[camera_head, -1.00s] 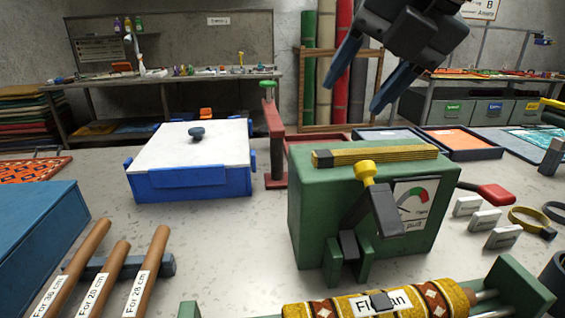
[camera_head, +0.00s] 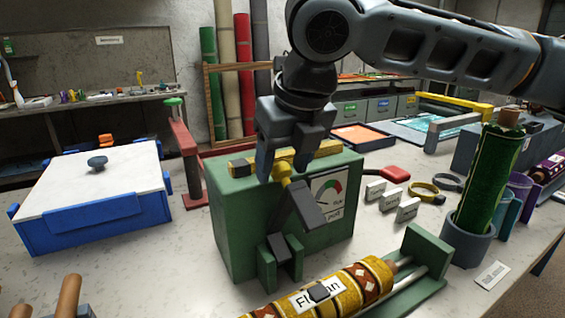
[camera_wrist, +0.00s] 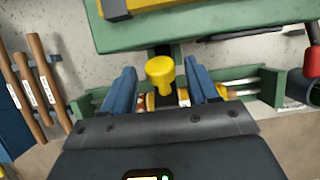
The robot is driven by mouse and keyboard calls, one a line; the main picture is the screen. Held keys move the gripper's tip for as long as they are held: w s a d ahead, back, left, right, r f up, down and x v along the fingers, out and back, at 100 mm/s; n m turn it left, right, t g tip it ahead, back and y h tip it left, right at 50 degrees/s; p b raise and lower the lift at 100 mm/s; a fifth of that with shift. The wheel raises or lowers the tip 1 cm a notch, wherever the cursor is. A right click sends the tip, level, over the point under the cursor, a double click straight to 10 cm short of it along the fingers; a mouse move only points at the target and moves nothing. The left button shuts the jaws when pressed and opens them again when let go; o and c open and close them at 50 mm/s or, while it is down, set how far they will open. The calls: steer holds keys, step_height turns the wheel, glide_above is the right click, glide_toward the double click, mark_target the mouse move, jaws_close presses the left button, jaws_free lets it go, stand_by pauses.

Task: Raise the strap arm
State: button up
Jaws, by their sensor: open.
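The green machine box (camera_head: 228,226) stands on the table with a dial on its front. Its dark strap arm (camera_head: 303,206) slants in front of the box and carries a yellow knob (camera_head: 283,172) at its upper end. My gripper (camera_head: 279,166) is at the knob, above the front of the box. In the wrist view the open blue fingers of my gripper (camera_wrist: 160,88) stand on either side of the yellow knob (camera_wrist: 161,72), with gaps visible. A patterned yellow roll (camera_head: 345,287) labelled "Flxan" or similar lies in the green cradle (camera_head: 428,250) below.
A blue box with a white lid (camera_head: 95,185) stands at left, near a red post (camera_head: 184,150). Small white tags (camera_head: 408,209) and a red-handled tool (camera_head: 394,173) lie right of the machine. A green roll (camera_head: 487,180) stands in a grey cup farther right.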

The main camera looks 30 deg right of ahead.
steer(key=shift+f, duration=0.2)
jaws_close()
stand_by(0.5)
